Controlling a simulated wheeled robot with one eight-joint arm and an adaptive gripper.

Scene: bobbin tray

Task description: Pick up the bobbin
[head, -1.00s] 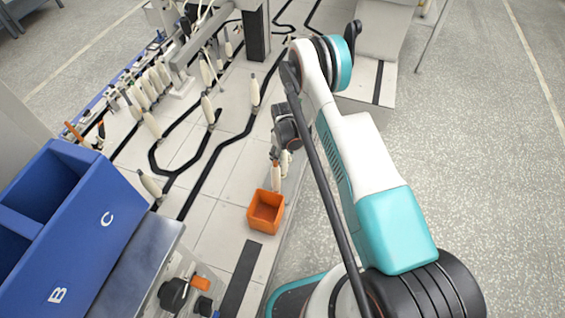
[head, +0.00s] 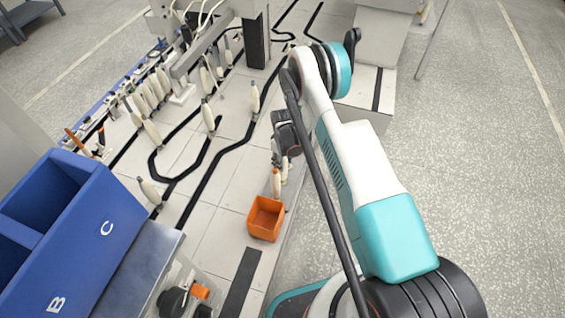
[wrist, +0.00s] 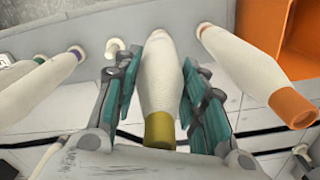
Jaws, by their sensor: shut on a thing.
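A cream bobbin (wrist: 158,75) with an olive-yellow end stands between the two teal-padded fingers of my gripper (wrist: 160,110) in the wrist view. The fingers are closed on its sides. In the head view my gripper (head: 282,158) is above the pale work surface, just behind the orange box. My wrist and fingers mostly hide the held bobbin there. A second bobbin with an orange end (wrist: 255,70) is close by on the right in the wrist view, apart from the fingers.
An orange open box (head: 266,219) sits in front of the gripper. Other bobbins (wrist: 40,80) lie to the left in the wrist view. Several bobbins (head: 150,90) stand along the black track at the left. A blue bin (head: 85,225) is at the front left.

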